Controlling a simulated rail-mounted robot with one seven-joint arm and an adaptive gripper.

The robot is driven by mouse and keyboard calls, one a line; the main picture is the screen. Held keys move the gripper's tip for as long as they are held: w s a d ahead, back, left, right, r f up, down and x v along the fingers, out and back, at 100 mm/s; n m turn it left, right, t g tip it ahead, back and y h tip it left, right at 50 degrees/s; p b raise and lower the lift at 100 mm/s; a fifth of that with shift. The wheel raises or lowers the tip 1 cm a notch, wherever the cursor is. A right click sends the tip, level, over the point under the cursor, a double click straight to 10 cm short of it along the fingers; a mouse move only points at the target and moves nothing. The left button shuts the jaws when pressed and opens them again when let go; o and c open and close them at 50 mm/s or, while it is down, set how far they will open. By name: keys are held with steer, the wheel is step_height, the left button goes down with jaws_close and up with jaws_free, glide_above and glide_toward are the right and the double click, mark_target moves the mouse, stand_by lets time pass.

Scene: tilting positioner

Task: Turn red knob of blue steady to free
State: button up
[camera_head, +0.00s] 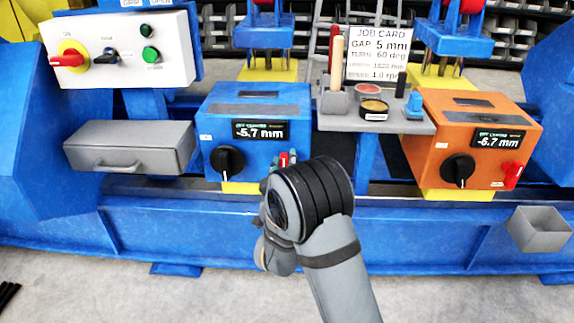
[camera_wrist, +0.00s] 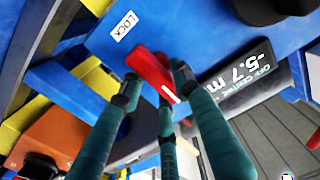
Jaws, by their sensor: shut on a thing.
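The blue steady (camera_head: 216,114) stands left of centre on the blue bed, its display reading -5.7 mm. In the wrist view its blue face (camera_wrist: 190,30) carries a white LOCK label near the red knob (camera_wrist: 150,70). The knob is a red lever with a white mark at one end.
An orange steady (camera_head: 435,130) with a black knob and its own red knob (camera_head: 512,172) stands on the right. A shelf (camera_head: 330,121) with a job card, jars and tools lies between. A grey drawer (camera_head: 130,146) and a switch panel (camera_head: 125,48) are left; a grey bin (camera_head: 539,229) hangs right.

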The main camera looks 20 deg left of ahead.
steer(key=n+b, duration=0.1)
steer(key=n, duration=0.3)
steer(key=shift+a+r+b, duration=0.1)
steer(key=shift+a+b, duration=0.2)
steer(key=shift+b, duration=0.05)
steer(key=n, duration=0.4)
steer(key=shift+s+a+r+n+b, duration=0.1)
steer(key=shift+a+n+b, duration=0.15)
steer(key=shift+n+b, duration=0.05)
steer(key=n, duration=0.4)
steer(key=shift+a+n, duration=0.25)
steer(key=shift+n, duration=0.05)
steer(key=shift+s+a+f+n+p, duration=0.15)
steer(key=shift+n+p, duration=0.1)
steer(key=shift+n, duration=0.85)
steer(key=shift+a+f+n+p, duration=0.1)
steer(key=shift+n+p, duration=0.15)
steer(key=shift+n, duration=0.85)
steer(key=o, duration=1.1)
steer(key=shift+d+f, duration=0.1)
steer(key=shift+f, duration=0.05)
steer(key=shift+c, duration=0.2)
